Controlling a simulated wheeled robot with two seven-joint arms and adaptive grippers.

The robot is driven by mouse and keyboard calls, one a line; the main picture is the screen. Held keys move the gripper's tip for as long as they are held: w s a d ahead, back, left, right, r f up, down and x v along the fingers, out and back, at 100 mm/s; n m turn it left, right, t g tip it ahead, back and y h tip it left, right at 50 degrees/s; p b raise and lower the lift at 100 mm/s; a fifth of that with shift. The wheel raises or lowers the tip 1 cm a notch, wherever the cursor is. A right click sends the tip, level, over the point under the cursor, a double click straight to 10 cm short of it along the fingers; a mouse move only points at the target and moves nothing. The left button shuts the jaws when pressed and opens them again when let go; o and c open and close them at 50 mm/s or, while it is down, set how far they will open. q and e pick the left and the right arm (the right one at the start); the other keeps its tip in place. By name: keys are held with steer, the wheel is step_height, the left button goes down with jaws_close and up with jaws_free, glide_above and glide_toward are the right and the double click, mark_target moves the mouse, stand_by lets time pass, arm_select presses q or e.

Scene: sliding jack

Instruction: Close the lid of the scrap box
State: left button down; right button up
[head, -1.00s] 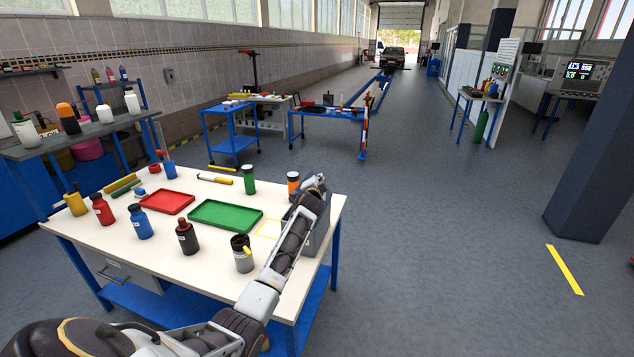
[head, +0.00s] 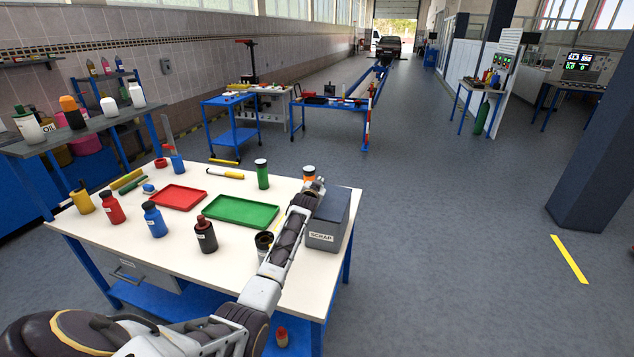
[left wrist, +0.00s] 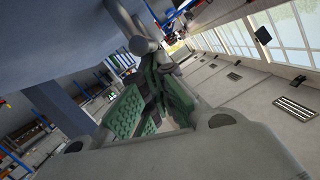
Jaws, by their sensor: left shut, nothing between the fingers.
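The scrap box (head: 326,238) is a grey box labelled SCRAP at the right end of the white workbench. Its top shows as a flat, dark grey face (head: 334,204), which looks like the lid lying down; its left edge is partly hidden by my arm. My left gripper (head: 316,186) is at the far left corner of the box, close to its top; whether it touches cannot be told. In the left wrist view my left gripper (left wrist: 150,100) has its green-padded fingers together, with nothing seen between them. My right gripper is not in view.
The workbench (head: 200,255) holds a green tray (head: 240,211), a red tray (head: 178,197) and several bottles. The floor right of the bench is clear.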

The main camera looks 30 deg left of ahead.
arm_select(q)
steer(key=shift+a+f, duration=0.25)
steer(key=shift+f, duration=0.05)
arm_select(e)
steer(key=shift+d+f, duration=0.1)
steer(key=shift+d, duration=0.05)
arm_select(q)
steer(key=shift+r, duration=0.2)
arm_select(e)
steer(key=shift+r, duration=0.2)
arm_select(q)
steer(key=shift+d+r+p, duration=0.15)
steer(key=shift+r+p, duration=0.55)
steer(key=shift+r, duration=0.05)
steer(key=r+v, duration=0.2)
steer(key=v, duration=0.8)
steer(key=shift+d, duration=0.3)
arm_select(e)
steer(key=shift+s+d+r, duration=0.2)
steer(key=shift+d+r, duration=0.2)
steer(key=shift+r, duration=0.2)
arm_select(q)
steer(key=shift+w, duration=0.1)
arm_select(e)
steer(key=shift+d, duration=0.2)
